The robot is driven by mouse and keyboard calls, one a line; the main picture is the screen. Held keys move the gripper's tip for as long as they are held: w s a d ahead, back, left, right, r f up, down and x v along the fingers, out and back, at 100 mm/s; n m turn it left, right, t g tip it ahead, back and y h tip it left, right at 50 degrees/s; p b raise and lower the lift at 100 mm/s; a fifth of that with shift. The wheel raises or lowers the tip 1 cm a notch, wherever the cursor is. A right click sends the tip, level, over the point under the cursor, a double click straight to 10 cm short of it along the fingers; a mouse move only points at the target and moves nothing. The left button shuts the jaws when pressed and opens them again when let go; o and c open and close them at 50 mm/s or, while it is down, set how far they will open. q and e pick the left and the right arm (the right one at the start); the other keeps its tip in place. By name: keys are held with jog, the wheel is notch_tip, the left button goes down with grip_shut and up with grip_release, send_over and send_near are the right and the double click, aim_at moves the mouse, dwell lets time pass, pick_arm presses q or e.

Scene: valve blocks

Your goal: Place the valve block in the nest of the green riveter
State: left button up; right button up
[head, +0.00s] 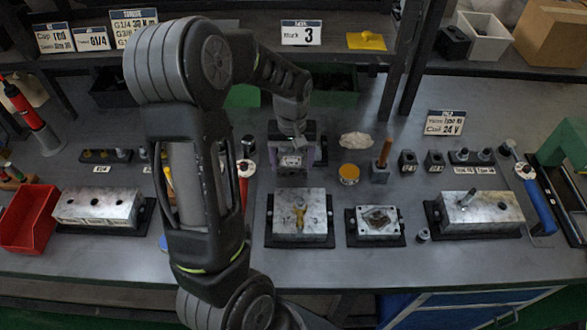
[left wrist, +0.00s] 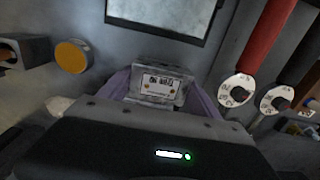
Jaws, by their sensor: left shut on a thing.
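My left gripper (head: 291,145) has purple fingers and is shut on a small grey metal block with a printed white label (head: 291,161), apparently the valve block. In the left wrist view the block (left wrist: 160,84) sits between the purple fingers, label and two orange dots facing the camera. Whether it touches the table is unclear. A green frame (head: 567,147) at the far right edge is partly cut off; I cannot tell whether it is the green riveter, and no nest shows clearly. My right gripper is not in view.
A large metal block (head: 284,205) on a black base stands in front of the held block. A yellow tin (head: 348,174) is to its right, a white-dialed red tool (head: 246,168) to its left. A red bin (head: 27,220) stands at far left. Shelves run along the back.

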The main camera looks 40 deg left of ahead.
aim_at(292, 170)
pick_arm(q)
jog(key=shift+f, duration=1.8)
jog(key=shift+f, duration=0.1)
jog(key=shift+f, duration=0.15)
jog(key=o, duration=2)
jog(key=shift+r, duration=0.2)
